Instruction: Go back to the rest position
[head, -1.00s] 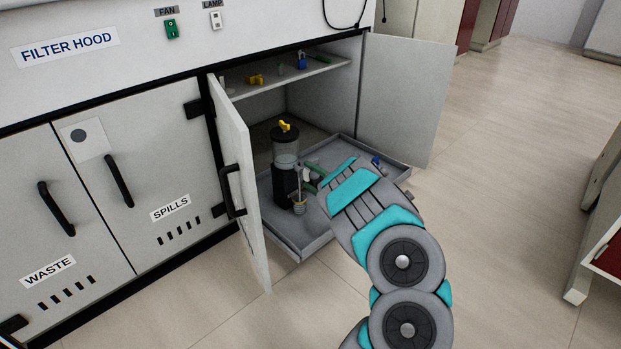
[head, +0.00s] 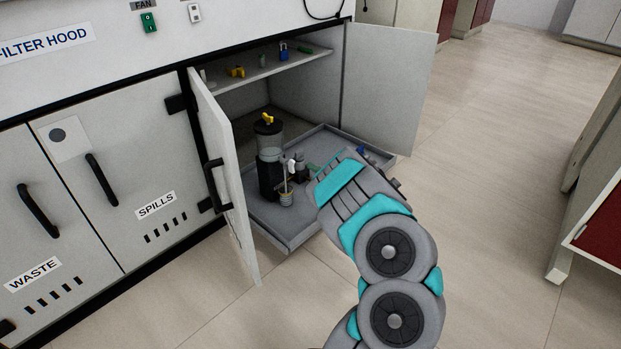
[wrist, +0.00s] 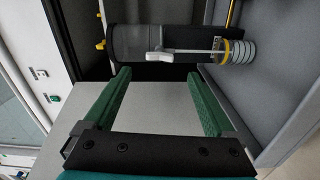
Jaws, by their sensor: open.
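My gripper (wrist: 157,76) shows in the wrist view as two green fingers, spread apart with nothing between them. In the head view my arm reaches toward the pulled-out grey tray (head: 278,232) of the open cabinet, and its wrist mostly hides the gripper. A pump-like apparatus (head: 269,160) with a dark base, clear cylinder and yellow top stands upright on the tray. It also shows sideways in the wrist view (wrist: 135,42), just beyond the fingertips. A small ringed piece with a white part (head: 286,198) is beside it.
The left cabinet door (head: 228,185) and right door (head: 392,85) stand open on both sides of the tray. A shelf (head: 262,73) above holds small yellow and blue items. The floor to the right is clear up to a bench (head: 590,215).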

